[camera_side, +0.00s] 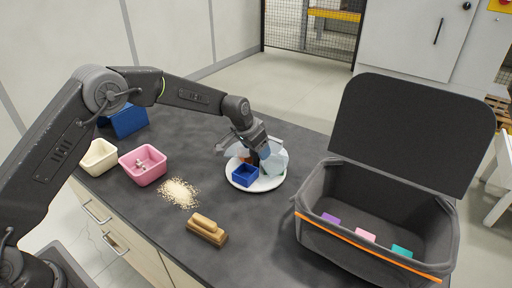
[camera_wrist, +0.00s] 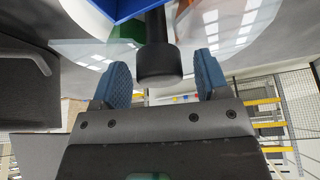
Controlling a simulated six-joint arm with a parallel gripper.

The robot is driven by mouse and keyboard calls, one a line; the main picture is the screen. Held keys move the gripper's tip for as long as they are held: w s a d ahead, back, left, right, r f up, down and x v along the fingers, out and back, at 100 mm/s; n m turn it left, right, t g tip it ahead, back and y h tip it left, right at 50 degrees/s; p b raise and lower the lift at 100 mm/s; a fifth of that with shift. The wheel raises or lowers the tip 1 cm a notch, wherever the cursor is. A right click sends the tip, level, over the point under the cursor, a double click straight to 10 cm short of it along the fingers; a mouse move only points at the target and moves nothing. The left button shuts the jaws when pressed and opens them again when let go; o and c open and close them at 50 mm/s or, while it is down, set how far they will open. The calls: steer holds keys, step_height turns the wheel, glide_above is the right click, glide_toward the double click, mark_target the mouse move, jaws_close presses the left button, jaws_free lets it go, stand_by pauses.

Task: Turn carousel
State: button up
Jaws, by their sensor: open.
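The carousel is a round white turntable (camera_side: 240,184) on the dark bench. It carries a blue bin (camera_side: 245,176) and clear, bluish upright panels (camera_side: 279,160). In the wrist view a black knob on a post (camera_wrist: 158,62) stands between the blue bin and the panels. My gripper (camera_side: 262,154) is over the middle of the carousel. In the wrist view my gripper (camera_wrist: 162,78) is open, with one blue-grey finger on each side of the knob and a visible gap on both sides. In the side view my gripper hides the knob and part of the panels.
A pink bin (camera_side: 143,166), a cream bin (camera_side: 99,157) and a blue bin-like object (camera_side: 129,120) stand to the left. A pile of pale chips (camera_side: 179,193) and a wooden brush (camera_side: 207,230) lie in front. An open dark bag (camera_side: 372,228) stands close on the right.

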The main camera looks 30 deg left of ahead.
steer(key=v, duration=1.3)
steer(key=shift+s+r, duration=0.2)
steer(key=shift+r, duration=0.15)
steer(key=s+a+r+n, duration=0.1)
steer(key=s+r, duration=0.4)
steer(key=s, duration=0.4)
steer(key=s+a+r, duration=0.1)
steer(key=s+r, duration=0.4)
steer(key=s, duration=0.3)
steer(key=s+a+f+n, duration=0.1)
steer(key=s, duration=0.8)
steer(key=s+f+n+t+y, duration=0.1)
steer(key=s, duration=0.9)
steer(key=shift+a+f, duration=0.4)
